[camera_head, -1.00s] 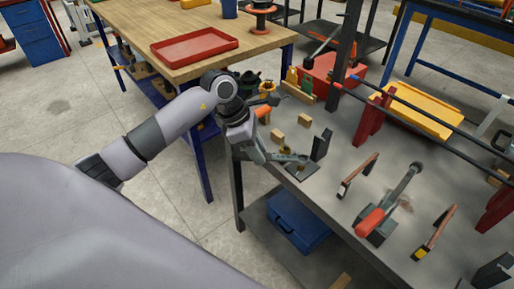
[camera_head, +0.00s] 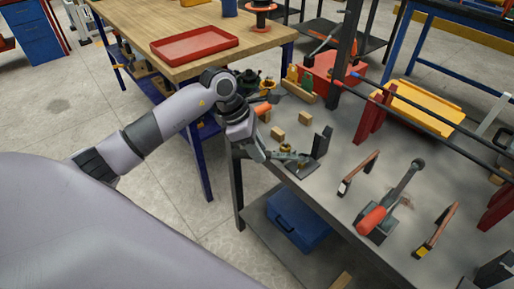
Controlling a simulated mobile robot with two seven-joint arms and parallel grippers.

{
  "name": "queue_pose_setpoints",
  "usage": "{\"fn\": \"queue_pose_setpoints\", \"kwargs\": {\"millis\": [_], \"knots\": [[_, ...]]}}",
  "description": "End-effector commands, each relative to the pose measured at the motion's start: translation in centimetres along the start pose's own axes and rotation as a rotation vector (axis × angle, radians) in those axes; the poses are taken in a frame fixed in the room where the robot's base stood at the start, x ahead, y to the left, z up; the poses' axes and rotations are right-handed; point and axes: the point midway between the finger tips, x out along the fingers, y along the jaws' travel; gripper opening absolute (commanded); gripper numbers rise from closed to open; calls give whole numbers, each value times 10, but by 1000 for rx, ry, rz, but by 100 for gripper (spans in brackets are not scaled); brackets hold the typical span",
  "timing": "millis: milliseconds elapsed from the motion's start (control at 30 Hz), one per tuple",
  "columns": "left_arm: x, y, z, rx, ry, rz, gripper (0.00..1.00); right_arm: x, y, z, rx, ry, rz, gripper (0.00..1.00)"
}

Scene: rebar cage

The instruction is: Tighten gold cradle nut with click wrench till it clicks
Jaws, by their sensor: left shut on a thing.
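My left gripper (camera_head: 260,150) reaches over the near left edge of the grey bench. It is shut on a slim grey-green tool, the click wrench (camera_head: 292,157), whose far end lies over a small dark cradle (camera_head: 303,168) with an upright dark plate. The gold nut (camera_head: 286,148) shows as a small brass spot beside the wrench. At this size I cannot tell whether the wrench head sits on the nut. My gripper's wrist hides part of the bench behind it. My right gripper is not in view.
Small wooden blocks (camera_head: 277,133) and an orange-handled item (camera_head: 262,109) lie close behind the gripper. A red-handled lever tool (camera_head: 372,219) and copper-coloured handles (camera_head: 360,172) stand to the right. Dark bars on red stands (camera_head: 372,118) cross the back. A blue case (camera_head: 298,219) is below.

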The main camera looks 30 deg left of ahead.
Motion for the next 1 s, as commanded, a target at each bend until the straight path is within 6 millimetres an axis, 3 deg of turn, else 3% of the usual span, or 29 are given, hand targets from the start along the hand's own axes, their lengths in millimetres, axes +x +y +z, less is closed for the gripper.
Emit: {"fn": "queue_pose_setpoints", "kwargs": {"millis": [1000], "knots": [[16,0,-6,0,-3,1,0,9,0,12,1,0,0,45]]}}
